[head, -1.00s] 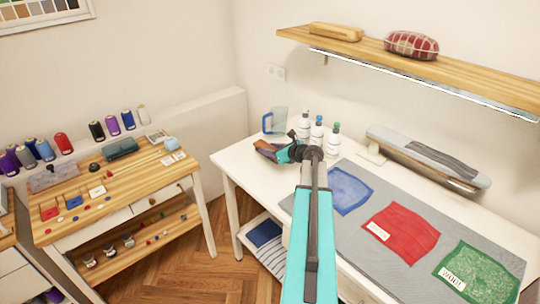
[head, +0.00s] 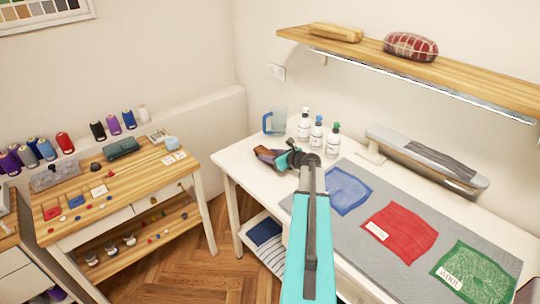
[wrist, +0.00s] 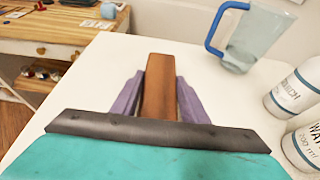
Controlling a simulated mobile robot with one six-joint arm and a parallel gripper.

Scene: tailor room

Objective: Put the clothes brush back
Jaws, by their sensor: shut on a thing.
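My gripper (head: 276,157) is over the back left part of the white table (head: 240,166), shut on a brown wooden piece that looks like the clothes brush (head: 264,153). In the wrist view the brown brush (wrist: 159,88) sits between the two purple fingers of the gripper (wrist: 160,98) and points away from me. Its bristles are hidden. I cannot tell whether the brush touches the table top or hangs just above it.
A jug with a blue handle (head: 279,121) and several white bottles (head: 317,134) stand close behind the gripper. Blue, red and green cloths (head: 400,232) lie on a grey mat (head: 378,200) to the right. A wooden shelf (head: 460,75) hangs above. The front left table corner is clear.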

